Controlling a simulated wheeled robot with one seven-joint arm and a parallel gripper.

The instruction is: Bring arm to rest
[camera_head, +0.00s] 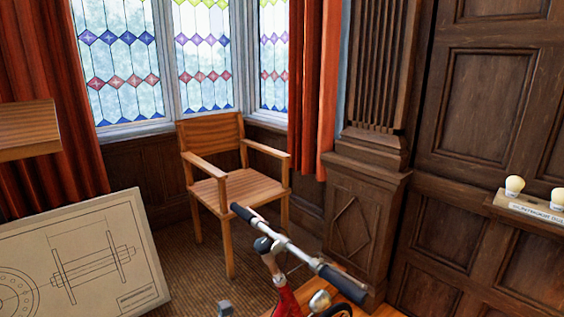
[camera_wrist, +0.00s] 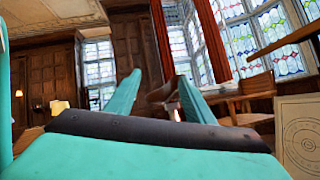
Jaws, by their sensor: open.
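My gripper (camera_wrist: 158,76) shows only in the wrist view. Its two teal fingers stand apart, one left and one right of the middle, with nothing held between them. A dark bar and a broad teal part of my gripper fill the bottom of that view. Beyond the fingers are the room's panelled wall and windows. No part of my arm that I can be sure of shows in the head view.
A wooden armchair (camera_head: 240,187) stands by the windows. A drafting board (camera_head: 90,255) with a drawing leans at lower left, below a wooden ledge (camera_head: 28,142). Bicycle handlebars (camera_head: 300,250) rise at bottom centre. A small shelf (camera_head: 535,211) with pale knobs is at right.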

